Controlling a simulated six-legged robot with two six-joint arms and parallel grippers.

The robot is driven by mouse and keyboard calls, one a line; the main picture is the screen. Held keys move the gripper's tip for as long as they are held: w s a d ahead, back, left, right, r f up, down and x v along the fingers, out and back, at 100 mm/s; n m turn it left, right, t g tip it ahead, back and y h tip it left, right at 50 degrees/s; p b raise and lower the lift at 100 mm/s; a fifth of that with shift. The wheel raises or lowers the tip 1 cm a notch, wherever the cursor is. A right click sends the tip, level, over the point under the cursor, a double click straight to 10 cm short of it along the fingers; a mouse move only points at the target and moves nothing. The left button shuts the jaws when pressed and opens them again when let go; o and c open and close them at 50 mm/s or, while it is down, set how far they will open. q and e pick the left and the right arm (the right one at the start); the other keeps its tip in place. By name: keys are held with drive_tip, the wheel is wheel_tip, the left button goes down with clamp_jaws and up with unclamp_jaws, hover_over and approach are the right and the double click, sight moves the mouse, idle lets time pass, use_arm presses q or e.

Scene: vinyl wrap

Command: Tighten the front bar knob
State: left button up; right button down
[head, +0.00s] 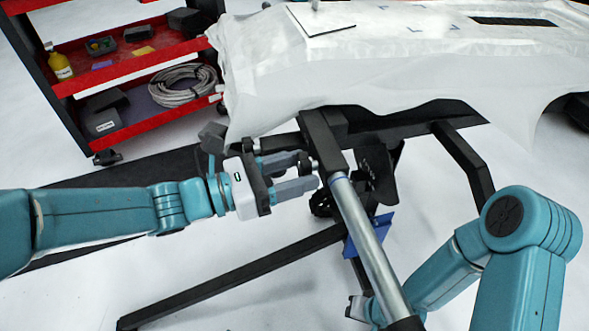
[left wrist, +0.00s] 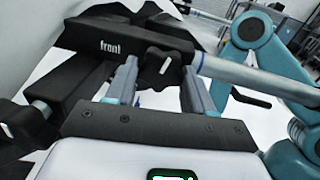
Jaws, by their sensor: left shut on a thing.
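The front bar is a silver tube (head: 358,218) running from a black bracket (head: 322,140) under the white-covered bench toward the bottom of the head view. In the left wrist view the black bracket (left wrist: 112,46) reads "front", and the silver tube (left wrist: 255,80) runs off to the right. My left gripper (head: 311,171) comes in from the left beside the bracket. Its fingers (left wrist: 160,76) are apart with a dark knob (left wrist: 153,72) between them, shut on it. The knob is mostly hidden in the head view. My right gripper (head: 358,308) is low, partly hidden behind my right arm and the tube.
A red and black tool cart (head: 135,62) with a cable coil and a yellow bottle stands at the upper left. White sheeting (head: 400,70) drapes over the bench. Black frame legs (head: 230,275) cross the floor. A blue piece (head: 368,235) sits behind the tube.

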use_arm(q)
drive_tip(key=shift+m, duration=0.4)
drive_tip(key=o, duration=1)
drive_tip(key=p+v, duration=0.2)
drive_tip(key=v, duration=1.4)
drive_tip(key=shift+a+p, duration=0.2)
drive_tip(key=shift+p, duration=0.2)
use_arm(e)
drive_tip(key=s+r, duration=0.2)
drive_tip(key=shift+a+r+g, duration=0.2)
drive_tip(key=shift+r+g, duration=0.15)
drive_tip(key=shift+g, duration=0.05)
drive_tip(key=shift+s, duration=0.1)
